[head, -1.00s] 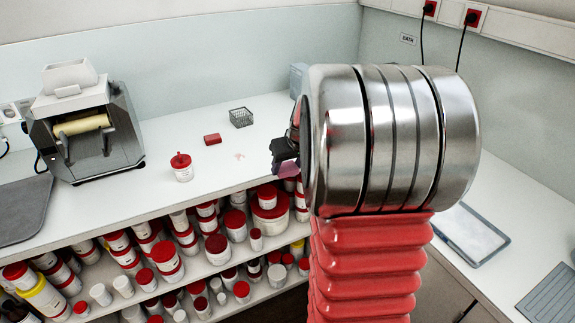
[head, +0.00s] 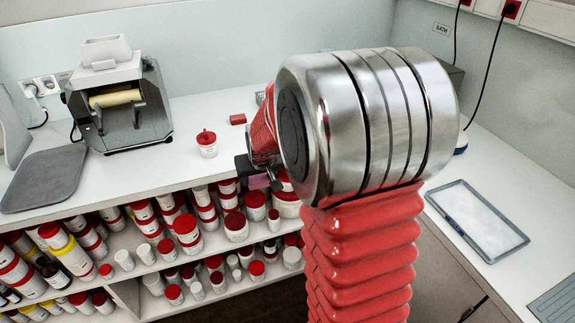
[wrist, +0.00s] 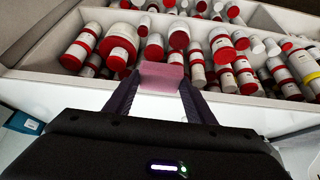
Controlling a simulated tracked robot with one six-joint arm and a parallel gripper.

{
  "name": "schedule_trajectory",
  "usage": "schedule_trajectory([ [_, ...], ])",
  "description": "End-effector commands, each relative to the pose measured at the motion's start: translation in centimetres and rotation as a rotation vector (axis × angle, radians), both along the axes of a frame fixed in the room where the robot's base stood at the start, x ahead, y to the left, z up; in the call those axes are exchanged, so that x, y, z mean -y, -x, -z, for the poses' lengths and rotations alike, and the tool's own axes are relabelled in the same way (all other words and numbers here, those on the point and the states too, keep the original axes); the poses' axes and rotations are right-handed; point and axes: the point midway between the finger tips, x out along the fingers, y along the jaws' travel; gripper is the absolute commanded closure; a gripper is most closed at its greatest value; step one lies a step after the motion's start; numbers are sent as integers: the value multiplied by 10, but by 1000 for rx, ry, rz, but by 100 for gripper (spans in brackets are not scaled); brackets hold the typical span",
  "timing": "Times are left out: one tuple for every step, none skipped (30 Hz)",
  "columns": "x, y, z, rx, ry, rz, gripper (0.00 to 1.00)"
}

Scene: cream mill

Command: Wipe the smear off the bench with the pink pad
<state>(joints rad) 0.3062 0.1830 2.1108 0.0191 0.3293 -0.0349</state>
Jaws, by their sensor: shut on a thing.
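The pink pad (wrist: 162,77) is held between the two dark fingers of my gripper (wrist: 161,84) in the wrist view, with shelves of jars behind it. In the head view my gripper (head: 262,172) is partly hidden by my arm, and a bit of the pad (head: 259,182) shows at its tip. It appears near the front edge of the white bench (head: 185,142); I cannot tell its height or whether the pad touches anything. The smear is not visible now; my arm covers that part of the bench.
A roller machine (head: 120,105) and grey mat (head: 45,178) are farther left. Jars fill the shelves below. A grey-framed tray (head: 477,221) lies on the right bench.

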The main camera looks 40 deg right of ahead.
Motion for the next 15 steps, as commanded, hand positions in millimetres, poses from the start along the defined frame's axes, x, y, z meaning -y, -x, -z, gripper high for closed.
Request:
schedule_trajectory([
  [-21,-4,5,-2,-2,-32,75],
  [-32,-5,8,-1,-1,-49,75],
  [-47,-8,11,-1,-1,-73,75],
  [-57,-9,13,-1,-2,-90,75],
  [-68,-10,16,0,-2,-107,75],
  [-83,-11,18,1,-3,-132,75],
  [-94,-12,21,1,-3,-150,75],
  [-105,-12,23,0,-3,-169,75],
  [-118,-12,25,0,-4,-193,75],
  [-127,-12,26,1,-4,-209,75],
  [-136,-12,28,2,-4,-225,75],
  [-146,-12,29,2,-3,-244,75],
  [-152,-11,30,2,-4,-255,75],
  [-157,-11,32,2,-4,-265,75],
  [-163,-10,33,2,-3,-276,75],
])
